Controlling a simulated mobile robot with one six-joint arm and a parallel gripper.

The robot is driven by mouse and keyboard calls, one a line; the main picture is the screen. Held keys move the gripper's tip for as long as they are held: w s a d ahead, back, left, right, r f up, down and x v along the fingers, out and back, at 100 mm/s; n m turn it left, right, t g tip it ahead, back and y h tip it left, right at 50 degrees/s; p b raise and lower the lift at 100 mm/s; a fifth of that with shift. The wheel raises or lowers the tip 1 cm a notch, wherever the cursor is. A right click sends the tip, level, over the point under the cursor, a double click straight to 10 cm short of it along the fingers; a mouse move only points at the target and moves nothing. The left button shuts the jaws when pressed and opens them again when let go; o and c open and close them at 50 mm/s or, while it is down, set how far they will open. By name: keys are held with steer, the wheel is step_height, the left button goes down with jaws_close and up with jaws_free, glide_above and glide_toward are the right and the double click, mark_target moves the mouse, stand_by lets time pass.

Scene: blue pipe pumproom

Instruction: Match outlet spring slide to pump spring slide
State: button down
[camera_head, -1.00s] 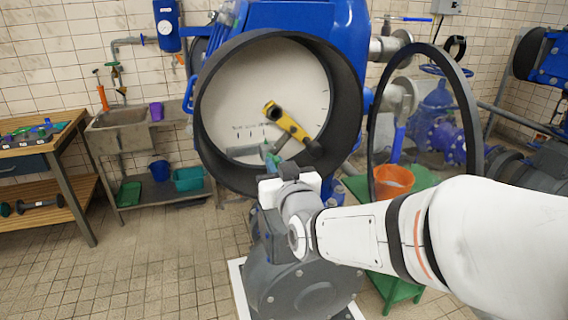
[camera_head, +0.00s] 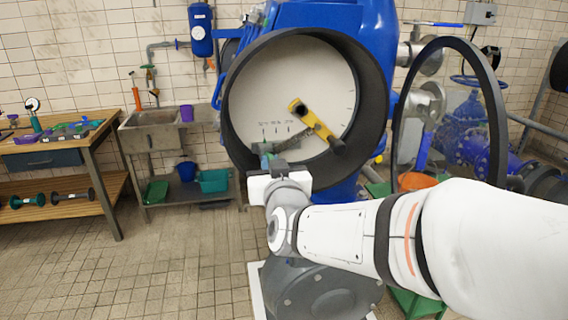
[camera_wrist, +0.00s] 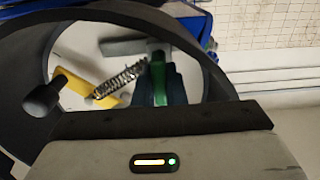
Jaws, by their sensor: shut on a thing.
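The round gauge (camera_head: 250,100) has a pale face inside a dark rim, with small labels and tick marks low on the face. A yellow lever (camera_head: 312,121) with black knobs lies across it; it also shows in the wrist view (camera_wrist: 76,88). A coil spring (camera_wrist: 121,81) runs between the lever and a green slide (camera_wrist: 157,70). The slide also shows in the head view, under the labels (camera_head: 262,148). My gripper (camera_wrist: 160,92) is shut on the green slide, inside the rim. The fingertips are partly hidden in the head view. I cannot tell which slide belongs to the outlet.
A round open cover (camera_head: 490,95) stands out at the right of the gauge, close to my arm. A sink (camera_head: 155,118) and a wooden workbench (camera_head: 60,150) stand at the left. An orange bucket (camera_head: 416,181) is behind my arm. The tiled floor at the left is clear.

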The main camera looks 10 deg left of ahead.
steer(key=shift+a, duration=0.1)
steer(key=c, duration=1.7)
jaws_free()
steer(key=shift+a, duration=0.15)
steer(key=shift+o, duration=1.1)
steer(key=b+v, duration=0.1)
steer(key=v, duration=0.7)
steer(key=shift+w, duration=0.1)
